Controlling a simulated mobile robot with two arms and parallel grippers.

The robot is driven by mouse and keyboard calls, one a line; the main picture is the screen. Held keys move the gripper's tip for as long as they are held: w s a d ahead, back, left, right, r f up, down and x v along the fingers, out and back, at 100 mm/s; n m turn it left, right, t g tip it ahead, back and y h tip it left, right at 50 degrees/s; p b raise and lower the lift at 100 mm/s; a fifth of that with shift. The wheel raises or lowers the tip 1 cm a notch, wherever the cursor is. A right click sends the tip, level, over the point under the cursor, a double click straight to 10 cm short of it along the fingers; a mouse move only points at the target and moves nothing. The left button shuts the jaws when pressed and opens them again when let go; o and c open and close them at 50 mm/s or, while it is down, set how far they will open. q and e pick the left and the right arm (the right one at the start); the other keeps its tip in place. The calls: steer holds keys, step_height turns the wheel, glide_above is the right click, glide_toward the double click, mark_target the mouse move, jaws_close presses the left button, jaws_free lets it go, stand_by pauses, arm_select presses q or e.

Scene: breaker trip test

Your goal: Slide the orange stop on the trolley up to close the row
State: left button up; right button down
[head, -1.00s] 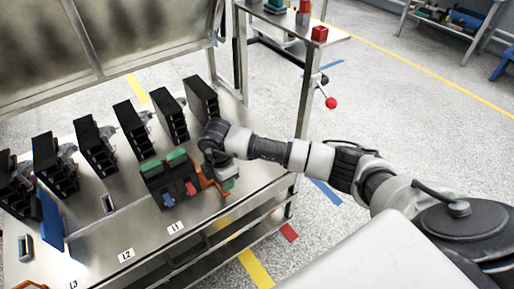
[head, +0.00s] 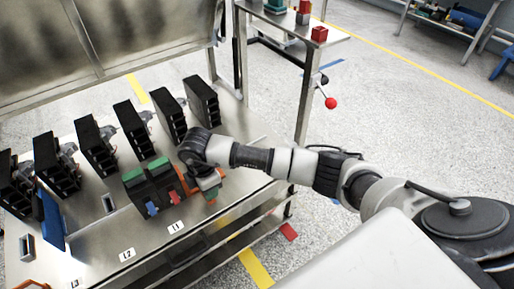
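The orange stop (head: 181,178) is on the metal trolley top (head: 95,232), against the right side of a short row of black breakers (head: 153,187) with green tops and blue tabs. My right gripper (head: 208,184) is down at the stop, its wrist above it. The wrist and fingers hide part of the stop, and I cannot tell whether the fingers are shut on it. My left gripper is not in view.
A row of several tall black units (head: 130,127) stands behind on the trolley. A blue plate (head: 52,222) stands at the left. Labels L1 (head: 176,227) and L2 (head: 127,254) mark the front edge. A side table with a red block (head: 319,34) stands behind.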

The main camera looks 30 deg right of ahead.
steer(key=shift+a, duration=0.55)
steer(key=shift+s+a, duration=0.2)
steer(key=shift+a, duration=1.3)
steer(key=shift+s+a, duration=0.1)
steer(key=shift+a, duration=1.3)
steer(key=shift+s+a, duration=0.15)
steer(key=shift+a, duration=1.75)
steer(key=shift+a+b, duration=0.3)
steer(key=shift+a, duration=0.1)
steer(key=shift+s+a, duration=0.1)
steer(key=shift+a, duration=0.75)
steer(key=shift+a+b, duration=0.35)
steer(key=shift+a, duration=0.45)
steer(key=shift+s+a, duration=0.15)
steer(key=shift+a, duration=0.9)
steer(key=shift+a+b, duration=0.55)
steer(key=shift+a, duration=0.45)
steer(key=shift+s+a+b, duration=0.15)
steer(key=shift+a+b, duration=0.2)
steer(key=shift+a, duration=0.65)
steer(key=c, duration=0.8)
jaws_free()
steer(key=shift+o, duration=0.7)
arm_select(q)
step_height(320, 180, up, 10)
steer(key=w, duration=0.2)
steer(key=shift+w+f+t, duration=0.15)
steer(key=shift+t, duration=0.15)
